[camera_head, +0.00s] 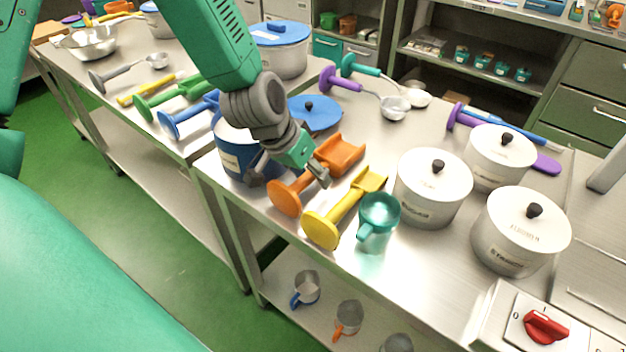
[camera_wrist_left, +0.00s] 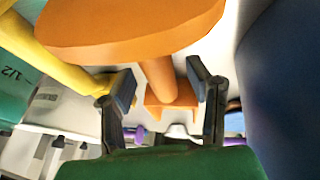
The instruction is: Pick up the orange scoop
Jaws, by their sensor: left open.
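The orange scoop (camera_head: 340,153) lies on the steel table, its round handle end toward the front edge and its scoop end pointing to the back right. My left gripper (camera_head: 291,178) is open over the scoop's handle. In the left wrist view, the two fingers of my left gripper (camera_wrist_left: 163,88) stand apart on either side of the orange handle (camera_wrist_left: 158,78), with no clear contact. The round orange end fills the top of that view. My right gripper does not show.
A yellow scoop (camera_head: 345,210) lies close to the right, beside a green cup (camera_head: 378,216). A blue pot (camera_head: 238,150) stands close to the left. Several lidded white pots, such as one (camera_head: 432,188), stand further right.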

